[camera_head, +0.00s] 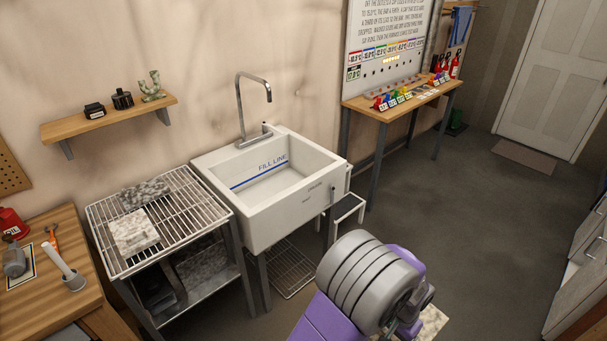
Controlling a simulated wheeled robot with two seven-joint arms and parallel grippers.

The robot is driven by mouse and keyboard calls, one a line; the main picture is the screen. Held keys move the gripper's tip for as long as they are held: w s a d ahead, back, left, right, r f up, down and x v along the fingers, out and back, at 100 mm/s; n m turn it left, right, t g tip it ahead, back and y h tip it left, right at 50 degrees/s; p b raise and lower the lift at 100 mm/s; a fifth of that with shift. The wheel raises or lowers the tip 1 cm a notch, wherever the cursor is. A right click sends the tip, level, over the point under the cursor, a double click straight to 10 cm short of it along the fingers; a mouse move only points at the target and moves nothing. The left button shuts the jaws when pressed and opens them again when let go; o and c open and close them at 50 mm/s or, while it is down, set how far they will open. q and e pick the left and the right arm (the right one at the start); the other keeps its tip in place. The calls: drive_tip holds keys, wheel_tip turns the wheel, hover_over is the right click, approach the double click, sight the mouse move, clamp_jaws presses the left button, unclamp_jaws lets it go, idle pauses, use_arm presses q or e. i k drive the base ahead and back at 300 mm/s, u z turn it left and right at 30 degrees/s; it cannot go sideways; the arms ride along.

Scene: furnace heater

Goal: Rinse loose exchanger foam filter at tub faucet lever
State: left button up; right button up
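A white tub sink (215,165) stands against the wall with a blue "FILL LINE" mark inside. No water shows in it. A tall grey faucet (240,105) rises at its back edge, with a small fitting, possibly its lever (266,128), to the right of its base. Two mottled slabs lie on the wire rack left of the tub: a darker grey one (144,193) and a paler one (133,231). Which is the foam filter I cannot tell. A purple and grey link of my arm fills the bottom centre. Neither gripper is in view.
The wire rack (188,213) adjoins the tub's left side. A wooden bench (58,290) is at lower left, a shelf (75,128) above. Floor (480,240) on the right is open.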

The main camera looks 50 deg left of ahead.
sight(264, 123)
drive_tip(key=u, duration=0.35)
drive_tip(key=i, duration=1.65)
drive_tip(key=u, duration=1.55)
drive_tip(key=i, duration=0.9)
drive_tip(key=u, duration=0.95)
